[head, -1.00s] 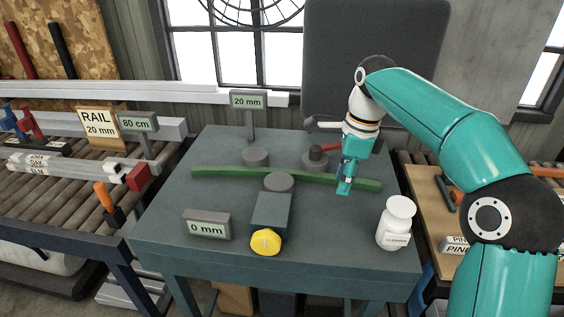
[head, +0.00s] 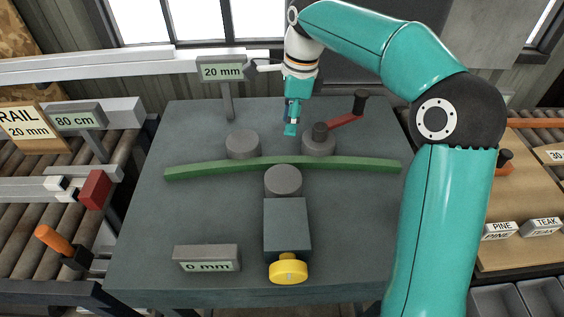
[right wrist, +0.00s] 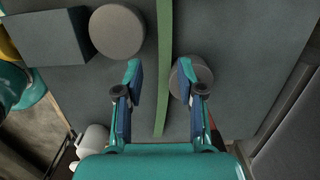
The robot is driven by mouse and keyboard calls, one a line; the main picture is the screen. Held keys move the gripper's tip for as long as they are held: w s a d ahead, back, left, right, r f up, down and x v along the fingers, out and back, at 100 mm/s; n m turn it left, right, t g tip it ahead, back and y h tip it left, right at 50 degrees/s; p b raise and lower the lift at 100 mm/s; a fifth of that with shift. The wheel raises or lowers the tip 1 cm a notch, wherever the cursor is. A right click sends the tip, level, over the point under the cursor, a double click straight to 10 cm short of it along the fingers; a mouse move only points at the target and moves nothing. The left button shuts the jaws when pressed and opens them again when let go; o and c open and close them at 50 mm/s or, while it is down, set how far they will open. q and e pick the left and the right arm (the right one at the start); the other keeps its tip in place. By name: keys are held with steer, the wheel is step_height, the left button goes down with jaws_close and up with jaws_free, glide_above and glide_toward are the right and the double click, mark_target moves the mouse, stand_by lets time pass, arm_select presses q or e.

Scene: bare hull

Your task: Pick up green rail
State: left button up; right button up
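The green rail (head: 220,167) lies across the bench (head: 150,230), slightly bowed. It runs between two rear round posts, left (head: 242,144) and right (head: 319,141), and the front round pad (head: 283,181). My right gripper (head: 291,130) is above the bench, apart from the rail, appearing between the rear posts in the head view. In the right wrist view the rail (right wrist: 164,50) runs between the open, empty fingers of my right gripper (right wrist: 160,82), below them. One finger partly covers a round post there. My left gripper is not in view.
A block with a yellow knob (head: 289,268) stands in front of the pad. A "0 mm" sign (head: 207,259) is front left, a "20 mm" sign (head: 222,72) behind. A red lever (head: 345,121) sits by the right rear post. A white bottle (right wrist: 92,139) shows in the wrist view.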

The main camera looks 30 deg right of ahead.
glide_above(284, 163)
steer(key=f, duration=0.4)
steer(key=d+f, duration=0.1)
steer(key=f, duration=0.2)
steer(key=shift+w+a+f, duration=0.1)
steer(key=shift+a+f, duration=0.1)
steer(key=shift+f, duration=1.4)
steer(key=shift+a+f, duration=0.2)
steer(key=shift+f, duration=1.35)
steer(key=shift+c, duration=0.3)
jaws_close()
